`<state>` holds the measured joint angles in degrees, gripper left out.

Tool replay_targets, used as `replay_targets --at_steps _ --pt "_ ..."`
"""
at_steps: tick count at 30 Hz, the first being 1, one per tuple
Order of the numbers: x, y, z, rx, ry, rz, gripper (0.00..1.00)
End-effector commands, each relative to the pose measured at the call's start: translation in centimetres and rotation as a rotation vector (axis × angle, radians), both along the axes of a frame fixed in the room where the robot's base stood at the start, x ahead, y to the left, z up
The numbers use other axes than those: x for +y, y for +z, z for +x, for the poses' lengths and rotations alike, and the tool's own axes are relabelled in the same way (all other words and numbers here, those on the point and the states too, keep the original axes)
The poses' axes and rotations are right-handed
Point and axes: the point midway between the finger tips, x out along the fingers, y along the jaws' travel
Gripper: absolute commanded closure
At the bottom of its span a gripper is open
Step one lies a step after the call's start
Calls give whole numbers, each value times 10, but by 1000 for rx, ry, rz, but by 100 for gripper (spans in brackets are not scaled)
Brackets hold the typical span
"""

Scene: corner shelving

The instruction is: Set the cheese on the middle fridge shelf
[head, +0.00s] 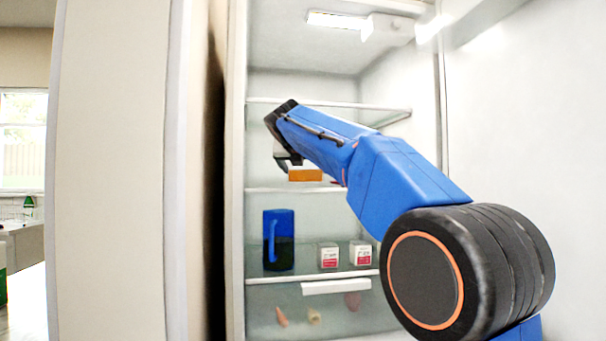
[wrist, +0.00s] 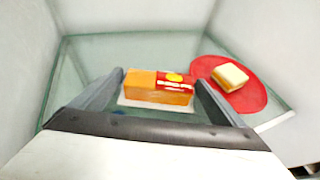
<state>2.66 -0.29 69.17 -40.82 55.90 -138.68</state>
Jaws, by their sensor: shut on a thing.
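The cheese, an orange block with a red and yellow label (wrist: 158,87), sits between the two fingers of my gripper (wrist: 160,88) in the wrist view. My gripper is shut on it. In the head view the cheese (head: 305,174) shows below my gripper (head: 287,162), inside the open fridge, a little above the front edge of the middle shelf (head: 290,190). In the wrist view a glass shelf (wrist: 95,62) lies beneath the cheese. I cannot tell whether the cheese touches the glass.
The lower shelf holds a blue jug (head: 279,240) and two small white-and-red boxes (head: 328,256) (head: 361,254). The top shelf (head: 330,104) is close to my arm. Glass left of the cheese is bare.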

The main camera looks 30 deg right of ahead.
Motion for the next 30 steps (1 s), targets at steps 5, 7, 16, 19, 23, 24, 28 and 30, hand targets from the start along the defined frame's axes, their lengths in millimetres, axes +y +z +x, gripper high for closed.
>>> replay_targets --at_steps 5,7,16,19,23,24,28,30 --pt "-4 0 16 -1 0 -1 44" --pt "-6 0 22 -1 0 -1 44" --pt "-9 -13 28 0 -1 0 45" --pt "-9 -15 29 -1 0 -1 45" --pt "-8 -14 29 -1 0 -1 45" --pt "-8 -14 29 -1 0 -1 45" --pt "-8 -16 29 0 -1 0 2" --pt "-8 -16 29 0 -1 0 0"
